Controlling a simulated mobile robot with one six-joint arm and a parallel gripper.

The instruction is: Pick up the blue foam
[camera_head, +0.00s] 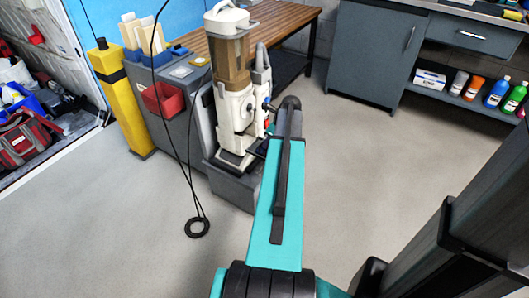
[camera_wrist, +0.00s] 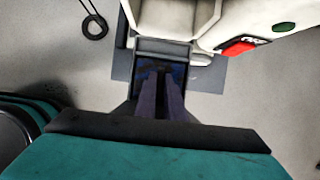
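In the wrist view, a dark blue patch (camera_wrist: 179,72) shows around my fingertips, inside a grey frame at the foot of a cream machine. It may be the blue foam, but my fingers cover much of it. My gripper (camera_wrist: 161,75) points into this frame, its two dark fingers close together with a narrow gap between them. Whether they touch or hold the blue patch is unclear. In the head view, my arm hides the gripper beside the cream machine (camera_head: 236,105).
The cream machine stands on a grey base (camera_head: 238,186), close to my arm. A black cable ends in a loop (camera_head: 197,228) left of it. Floor at right is clear.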

